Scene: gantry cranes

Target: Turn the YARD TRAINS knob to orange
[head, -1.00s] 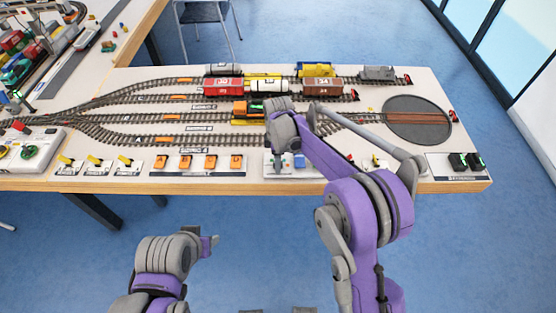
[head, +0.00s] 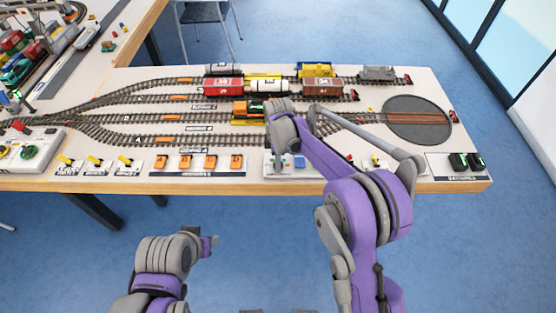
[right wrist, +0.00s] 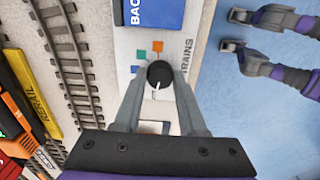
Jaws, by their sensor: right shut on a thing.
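The black YARD TRAINS knob (right wrist: 160,75) sits on a white panel in the right wrist view, with only "TRAINS" readable beside it. Its white pointer mark (right wrist: 155,93) faces the bottom of the picture, away from the orange square (right wrist: 157,46). My right gripper (right wrist: 160,84) is shut on the knob, one finger on each side. In the head view the right gripper (head: 279,165) is at the table's front edge. My left gripper (head: 212,240) is low in front of the table; its jaw state is unclear.
A blue block (right wrist: 155,14) with white lettering stands beyond the knob. Tracks (right wrist: 62,60) run beside the panel, with orange and yellow rolling stock (right wrist: 22,105) farther left. A row of orange switches (head: 198,161) lies left of the right gripper. A turntable (head: 417,118) is at right.

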